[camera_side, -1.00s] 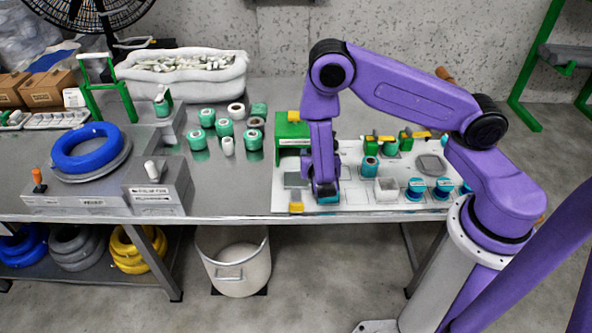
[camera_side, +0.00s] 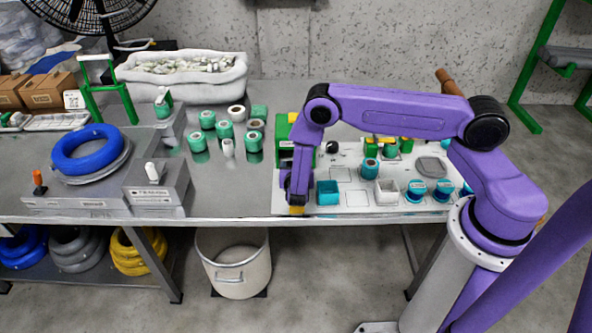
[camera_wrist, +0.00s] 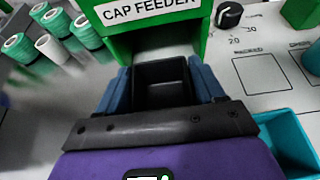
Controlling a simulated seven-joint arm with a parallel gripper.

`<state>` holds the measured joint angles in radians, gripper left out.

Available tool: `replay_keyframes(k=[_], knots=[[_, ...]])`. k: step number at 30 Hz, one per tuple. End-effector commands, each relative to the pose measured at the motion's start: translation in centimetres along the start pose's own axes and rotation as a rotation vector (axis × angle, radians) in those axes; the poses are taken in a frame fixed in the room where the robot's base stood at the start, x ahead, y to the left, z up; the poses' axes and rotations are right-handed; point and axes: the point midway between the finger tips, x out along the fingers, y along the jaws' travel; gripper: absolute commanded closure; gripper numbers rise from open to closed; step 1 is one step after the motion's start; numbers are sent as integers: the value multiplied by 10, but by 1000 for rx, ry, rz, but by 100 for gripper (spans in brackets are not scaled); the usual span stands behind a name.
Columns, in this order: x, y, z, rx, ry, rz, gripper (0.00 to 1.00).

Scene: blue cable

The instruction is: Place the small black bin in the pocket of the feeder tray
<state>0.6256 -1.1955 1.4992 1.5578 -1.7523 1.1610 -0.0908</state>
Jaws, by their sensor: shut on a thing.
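The small black bin (camera_wrist: 162,83) is between the two blue fingers of my gripper (camera_wrist: 164,90) in the wrist view. My gripper is shut on it, and its open top and dark inside face the camera. The bin is just in front of the green cap feeder (camera_wrist: 152,20), whose mouth shows a grey inner surface (camera_wrist: 160,52). In the side view, my gripper (camera_side: 297,192) is low over the left front of the white board, in front of the feeder (camera_side: 284,130). There the bin and the tray pocket are hidden by my arm, so I cannot tell whether the bin is seated.
A teal bin (camera_side: 328,194) stands close to the right of my gripper, with a white bin (camera_side: 387,190) beyond it. A yellow block (camera_side: 296,210) is at the board's front edge. A black dial (camera_wrist: 229,15) and several green spools (camera_side: 208,120) are nearby.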

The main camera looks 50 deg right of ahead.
Motion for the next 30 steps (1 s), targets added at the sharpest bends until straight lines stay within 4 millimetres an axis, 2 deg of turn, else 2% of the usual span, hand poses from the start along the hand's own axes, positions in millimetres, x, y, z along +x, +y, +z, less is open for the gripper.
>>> replay_keyframes(k=[3,15,16,18,30], knots=[[3,0,-8,0,0,0,62],[4,0,-12,0,0,1,62],[4,0,-11,1,0,1,26],[4,0,-11,1,0,1,7],[0,0,-9,-1,0,2,7]])
